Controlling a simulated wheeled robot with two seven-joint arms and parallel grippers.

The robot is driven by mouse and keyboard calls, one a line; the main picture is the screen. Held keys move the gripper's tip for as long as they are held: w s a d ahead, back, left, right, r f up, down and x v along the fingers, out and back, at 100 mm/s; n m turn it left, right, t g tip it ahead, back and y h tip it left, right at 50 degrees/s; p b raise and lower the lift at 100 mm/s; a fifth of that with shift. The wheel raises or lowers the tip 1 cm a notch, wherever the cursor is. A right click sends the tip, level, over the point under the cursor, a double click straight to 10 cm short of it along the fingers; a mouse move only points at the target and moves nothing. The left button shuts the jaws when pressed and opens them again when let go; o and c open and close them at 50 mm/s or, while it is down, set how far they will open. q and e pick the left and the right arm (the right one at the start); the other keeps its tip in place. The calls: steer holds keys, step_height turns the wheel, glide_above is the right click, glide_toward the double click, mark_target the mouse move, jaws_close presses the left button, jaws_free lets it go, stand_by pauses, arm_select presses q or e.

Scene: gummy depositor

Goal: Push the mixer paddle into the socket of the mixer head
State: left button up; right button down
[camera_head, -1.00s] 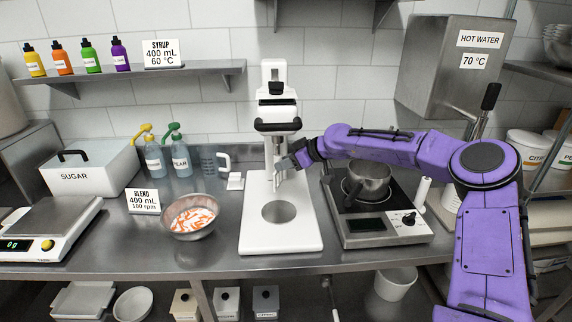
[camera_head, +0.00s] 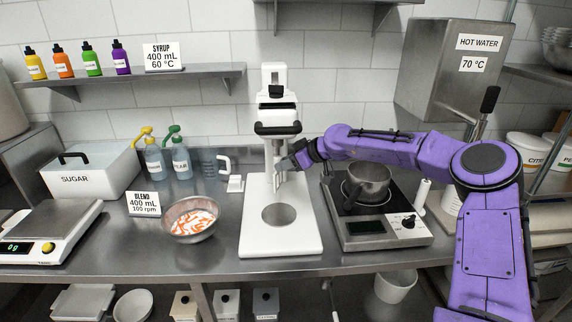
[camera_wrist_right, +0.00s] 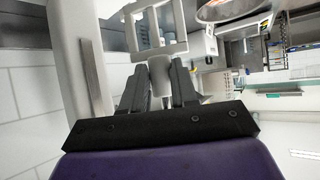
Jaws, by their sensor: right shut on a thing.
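The white mixer stands at the back middle of the counter, with its mixer head (camera_head: 277,116) above a white base plate (camera_head: 255,237). My right gripper (camera_head: 286,163) is just below the head, beside the mixer's column. It is shut on the mixer paddle, which shows in the right wrist view as a pale shaft (camera_wrist_right: 160,72) between the fingers (camera_wrist_right: 159,90) and a white open frame beyond. In the head view the paddle is small and partly hidden by the gripper. The socket is not clearly visible, so I cannot tell whether the shaft touches it. My left gripper is out of view.
A steel bowl with orange and white pieces (camera_head: 192,219) stands left of the base plate. A hot plate (camera_head: 375,228) with a pot (camera_head: 366,182) stands right, under my right arm. The sugar box (camera_head: 92,172) and scale (camera_head: 48,232) are farther left.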

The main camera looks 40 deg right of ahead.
steer(key=shift+r, duration=0.35)
steer(key=shift+f, duration=0.15)
steer(key=shift+f+b, duration=0.3)
steer(key=shift+f, duration=0.1)
steer(key=shift+r, duration=0.1)
steer(key=shift+w+d+r+p, duration=0.1)
steer(key=shift+r+p, duration=0.35)
steer(key=shift+r, duration=0.1)
steer(key=shift+f+b, duration=0.45)
